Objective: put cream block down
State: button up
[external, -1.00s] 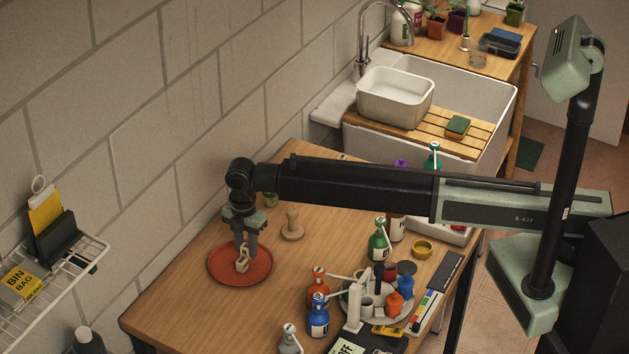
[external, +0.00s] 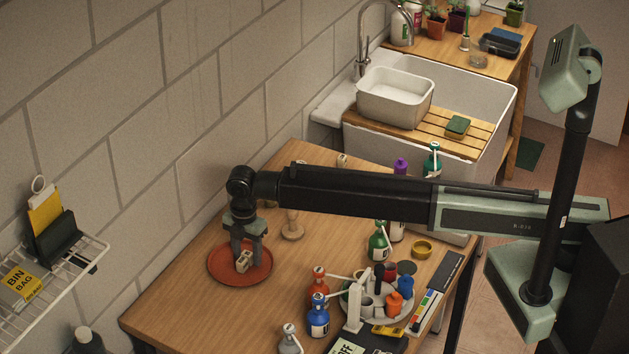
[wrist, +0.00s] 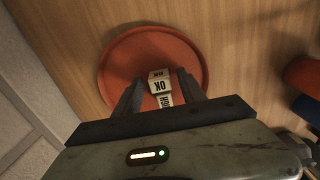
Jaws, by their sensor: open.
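The cream block (external: 243,266) rests on the round orange-red saucer (external: 226,278) at the left part of the table. My gripper (external: 243,262) points down over the saucer. In the wrist view my gripper (wrist: 160,88) is open, with one finger on each side of the block and gaps between. The lower part of the block is partly hidden by the gripper body.
The wall lies close on the left. Bare table lies in front of the saucer.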

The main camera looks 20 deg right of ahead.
aim_at(247, 253)
notch_tip(247, 253, up, 12)
jog(key=p, duration=1.1)
jog(key=shift+p, duration=0.3)
